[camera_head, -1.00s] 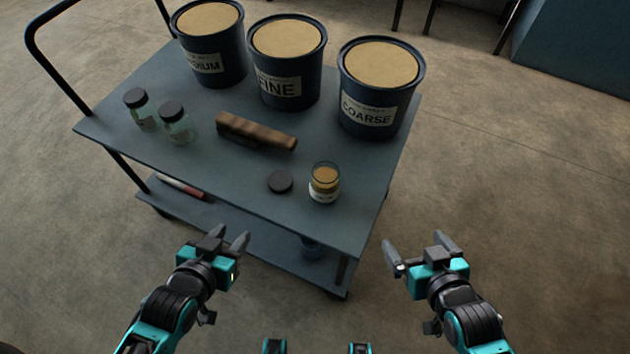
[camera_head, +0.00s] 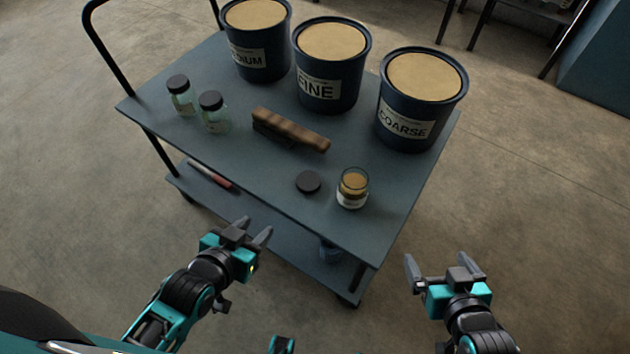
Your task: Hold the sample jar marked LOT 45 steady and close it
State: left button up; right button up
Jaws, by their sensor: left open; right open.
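An open glass jar (camera_head: 352,189) with tan contents and a white label stands upright near the front right of the cart top. The label's writing is too small to read. A dark round lid (camera_head: 308,181) lies flat on the cart just left of it. Two more glass jars with dark lids on, one (camera_head: 181,97) behind the other (camera_head: 214,114), stand at the left. My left gripper (camera_head: 253,232) is open and empty, in front of the cart's near edge. My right gripper (camera_head: 444,266) is open and empty, right of the cart's near corner. Neither touches anything.
Three buckets of tan material, MEDIUM (camera_head: 258,52), FINE (camera_head: 329,83) and COARSE (camera_head: 411,118), stand along the back of the cart (camera_head: 250,165). A wooden-backed brush (camera_head: 290,131) lies mid-cart. A red-and-white object (camera_head: 210,174) lies on the lower shelf.

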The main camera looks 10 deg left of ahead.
aim_at(353, 186)
jog(key=z, duration=0.75)
jog(key=j+z, duration=0.2)
jog(key=z, duration=0.15)
jog(key=k+j+z, duration=0.1)
jog(key=z, duration=0.3)
jog(key=k+j+z, duration=0.1)
jog(key=j+z, duration=0.25)
jog(key=k+j+z, duration=0.5)
jog(key=k+j, duration=0.3)
jog(key=k, duration=0.2)
